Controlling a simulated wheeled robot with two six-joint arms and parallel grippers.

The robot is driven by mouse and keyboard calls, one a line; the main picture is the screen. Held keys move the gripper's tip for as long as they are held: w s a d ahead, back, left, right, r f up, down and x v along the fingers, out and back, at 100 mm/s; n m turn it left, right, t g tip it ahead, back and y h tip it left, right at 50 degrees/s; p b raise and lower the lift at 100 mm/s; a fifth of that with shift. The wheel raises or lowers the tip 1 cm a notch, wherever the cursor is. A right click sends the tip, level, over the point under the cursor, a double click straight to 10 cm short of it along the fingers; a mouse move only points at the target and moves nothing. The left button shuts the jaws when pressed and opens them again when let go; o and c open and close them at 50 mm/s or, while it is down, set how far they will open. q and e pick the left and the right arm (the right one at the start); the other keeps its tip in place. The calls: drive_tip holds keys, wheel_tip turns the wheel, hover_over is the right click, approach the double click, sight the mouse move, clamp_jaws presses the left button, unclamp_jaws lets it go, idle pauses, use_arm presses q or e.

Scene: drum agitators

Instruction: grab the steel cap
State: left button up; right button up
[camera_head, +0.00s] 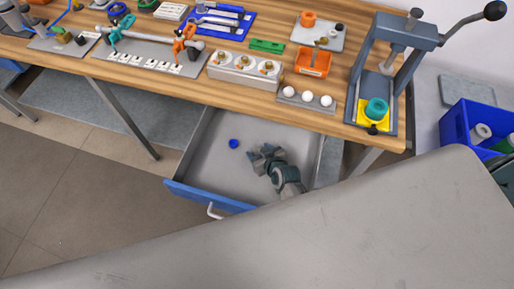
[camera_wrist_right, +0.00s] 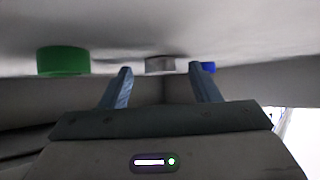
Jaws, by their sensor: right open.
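The steel cap (camera_wrist_right: 160,65) is a short grey cylinder in the right wrist view, seen in the gap between the fingers of my right gripper (camera_wrist_right: 160,74). The fingers are apart; I cannot tell how far beyond the tips it lies. A green cap (camera_wrist_right: 63,61) is left of the fingers, and a blue cap (camera_wrist_right: 208,67) is partly behind the right-hand finger. In the head view my right gripper (camera_head: 262,154) is inside the open drawer, right of the blue cap (camera_head: 234,143). The steel and green caps cannot be made out there. My left gripper is out of view.
The drawer (camera_head: 205,165) has a blue front and low side walls around my right gripper. The wooden workbench (camera_head: 200,85) overhangs its back, holding a press (camera_head: 388,70), white balls (camera_head: 307,97) and an orange tray (camera_head: 313,62). A blue crate (camera_head: 475,125) stands at right.

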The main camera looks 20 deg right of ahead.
drive_tip(key=c, duration=1.1)
